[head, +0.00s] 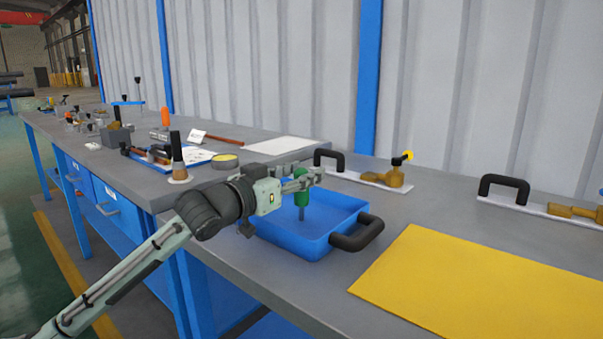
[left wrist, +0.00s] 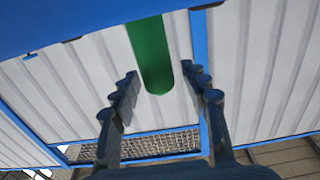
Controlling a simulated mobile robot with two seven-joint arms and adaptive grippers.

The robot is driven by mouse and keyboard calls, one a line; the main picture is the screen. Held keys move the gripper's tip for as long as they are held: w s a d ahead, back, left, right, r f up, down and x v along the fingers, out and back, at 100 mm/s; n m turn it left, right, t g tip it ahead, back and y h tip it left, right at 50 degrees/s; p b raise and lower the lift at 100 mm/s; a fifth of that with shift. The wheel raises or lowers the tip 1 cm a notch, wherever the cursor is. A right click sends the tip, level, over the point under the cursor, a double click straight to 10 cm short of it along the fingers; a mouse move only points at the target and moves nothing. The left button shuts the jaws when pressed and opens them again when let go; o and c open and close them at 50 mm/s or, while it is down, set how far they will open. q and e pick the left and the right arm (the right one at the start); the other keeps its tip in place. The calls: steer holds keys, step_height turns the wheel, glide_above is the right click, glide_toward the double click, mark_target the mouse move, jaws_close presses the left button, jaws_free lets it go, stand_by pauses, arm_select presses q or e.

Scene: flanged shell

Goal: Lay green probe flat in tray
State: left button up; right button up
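The green probe (head: 302,188) stands upright over the blue tray (head: 290,240) in the head view, its thick green handle above a thin grey shaft that reaches down into the tray. Whether the tip touches the floor is unclear. My left gripper (head: 304,180) is at the handle, level, coming in from the left. In the left wrist view the green handle (left wrist: 151,60) lies between the two fingertips of my left gripper (left wrist: 160,75), with gaps showing on both sides, so the fingers look open. My right gripper is not in view.
A yellow mat (head: 450,285) lies right of the tray. The tray's black handle (head: 357,235) faces it. Fixtures with black handles and brass parts (head: 395,175) stand behind. A second table on the left holds a yellow-topped tin (head: 225,161) and several tools.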

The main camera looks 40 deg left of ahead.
arm_select(q)
steer(key=shift+r, duration=0.15)
steer(key=shift+s, duration=0.2)
steer(key=s+a, duration=0.1)
steer(key=s, duration=1)
steer(key=shift+s, duration=0.3)
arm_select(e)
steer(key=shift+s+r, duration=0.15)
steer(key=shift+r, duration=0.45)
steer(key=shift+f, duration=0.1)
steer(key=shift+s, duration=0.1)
